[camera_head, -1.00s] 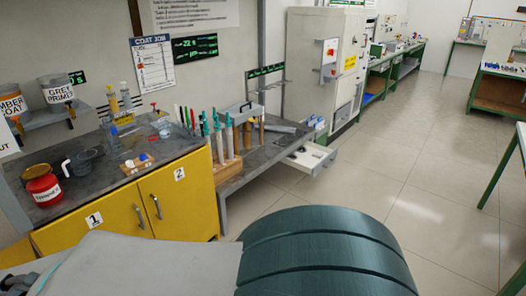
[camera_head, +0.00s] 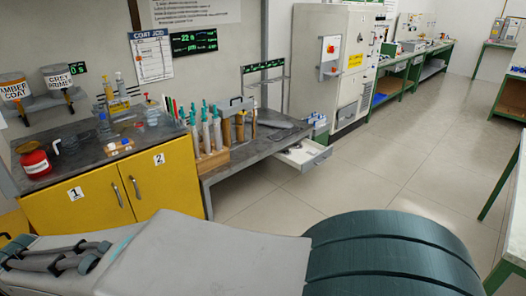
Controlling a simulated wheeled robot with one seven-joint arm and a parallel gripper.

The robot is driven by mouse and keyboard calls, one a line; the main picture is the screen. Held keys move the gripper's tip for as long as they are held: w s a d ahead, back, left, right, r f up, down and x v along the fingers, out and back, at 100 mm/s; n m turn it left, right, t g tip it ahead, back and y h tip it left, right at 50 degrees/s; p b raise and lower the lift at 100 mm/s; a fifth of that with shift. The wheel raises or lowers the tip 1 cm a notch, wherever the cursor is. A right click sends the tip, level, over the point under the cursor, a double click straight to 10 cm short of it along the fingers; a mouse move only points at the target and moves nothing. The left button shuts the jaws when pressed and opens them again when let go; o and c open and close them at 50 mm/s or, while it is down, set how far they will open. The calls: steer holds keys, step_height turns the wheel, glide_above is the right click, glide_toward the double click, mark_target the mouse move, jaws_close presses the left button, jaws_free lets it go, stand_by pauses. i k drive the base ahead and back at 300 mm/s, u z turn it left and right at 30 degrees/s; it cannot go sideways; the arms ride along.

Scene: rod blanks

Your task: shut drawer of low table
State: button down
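The low table (camera_head: 226,176) is a dark grey bench against the wall, right of the yellow cabinet. Its drawer (camera_head: 303,156) is light grey and stands pulled out at the table's right end, with small dark contents that I cannot make out. My arm crosses the bottom of the view, in the foreground, and ends out of frame. My gripper is not in view, so its state and its distance to the drawer do not show.
The yellow cabinet (camera_head: 168,183) with doors 1 and 2 carries a red pot (camera_head: 35,164) and bottles. Several rods stand in a wooden rack (camera_head: 212,162) on the low table. A grey machine cabinet (camera_head: 325,65) stands behind the drawer. The tiled floor (camera_head: 370,170) before the drawer is clear.

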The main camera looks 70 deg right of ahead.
mark_target(299, 159)
steer(key=z, duration=3.05)
steer(key=i, duration=3.75)
steer(key=u, duration=0.25)
